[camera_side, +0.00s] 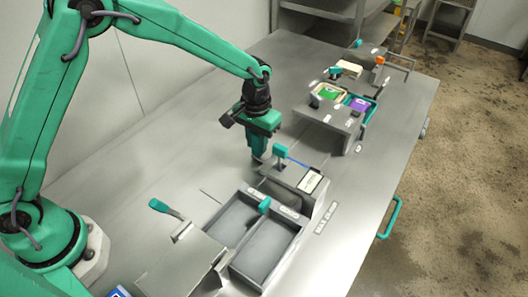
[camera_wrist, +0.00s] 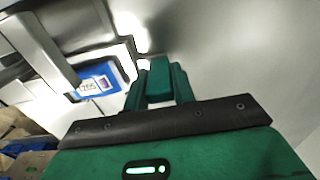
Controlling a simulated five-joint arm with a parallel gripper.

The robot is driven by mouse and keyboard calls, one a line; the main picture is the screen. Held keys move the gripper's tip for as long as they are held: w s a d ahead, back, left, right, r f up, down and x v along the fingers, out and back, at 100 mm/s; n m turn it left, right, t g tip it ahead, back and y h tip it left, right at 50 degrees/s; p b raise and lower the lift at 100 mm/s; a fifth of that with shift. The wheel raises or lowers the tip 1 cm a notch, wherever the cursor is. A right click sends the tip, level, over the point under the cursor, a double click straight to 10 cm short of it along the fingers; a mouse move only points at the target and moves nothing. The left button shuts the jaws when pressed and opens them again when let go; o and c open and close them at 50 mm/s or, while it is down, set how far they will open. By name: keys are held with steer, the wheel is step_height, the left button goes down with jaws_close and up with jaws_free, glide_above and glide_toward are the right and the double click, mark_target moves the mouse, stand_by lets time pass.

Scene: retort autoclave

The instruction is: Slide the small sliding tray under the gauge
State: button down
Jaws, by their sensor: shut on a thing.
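My gripper (camera_side: 262,154) points down low over the steel table, just left of a small teal-topped post (camera_side: 281,150). In the wrist view my gripper (camera_wrist: 160,90) is shut on a teal block (camera_wrist: 160,76), which looks like a handle. I cannot tell for sure whether this block belongs to the small sliding tray. A grey bridge-like stand (camera_side: 330,118) farther back could be the gauge, but its identity is unclear. In the wrist view a blue card with a white label (camera_wrist: 96,84) lies left of the fingers.
A grey two-compartment bin (camera_side: 232,222) with a teal knob (camera_side: 264,205) stands in front. A labelled grey block (camera_side: 311,183) stands behind it. Bare table lies left of my gripper.

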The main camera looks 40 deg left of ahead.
steer(key=shift+s, duration=3.25)
steer(key=c, duration=1.2)
jaws_free()
steer(key=shift+o, duration=0.2)
steer(key=shift+r, duration=0.1)
steer(key=shift+w+r, duration=0.1)
steer(key=shift+r, duration=0.3)
step_height(320, 180, up, 7)
